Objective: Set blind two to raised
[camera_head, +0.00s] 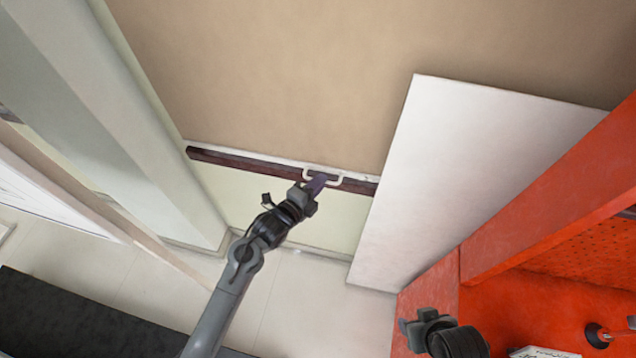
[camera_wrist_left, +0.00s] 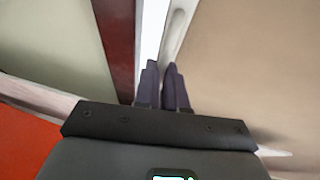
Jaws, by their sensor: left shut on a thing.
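A broad tan panel (camera_head: 290,80), seemingly the blind, ends at a dark red-brown bar (camera_head: 230,158) with a white strip along it. A white loop handle (camera_head: 338,183) sits on this bar, right of its middle. My left gripper (camera_head: 318,182) is shut on the handle. In the left wrist view, its dark fingers (camera_wrist_left: 164,84) are close together at a pale rod (camera_wrist_left: 178,32), beside the dark red bar (camera_wrist_left: 115,35). No label shows that names the blind. My right gripper (camera_head: 425,322) is at the bottom right, away from the handle; its jaw opening is unclear.
A white board (camera_head: 470,160) stands close to the right of the handle, covering the bar's right end. An orange-red cabinet (camera_head: 550,190) is at the right. A pale column (camera_head: 120,110) stands at the left. Tiled floor (camera_head: 310,300) lies open below.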

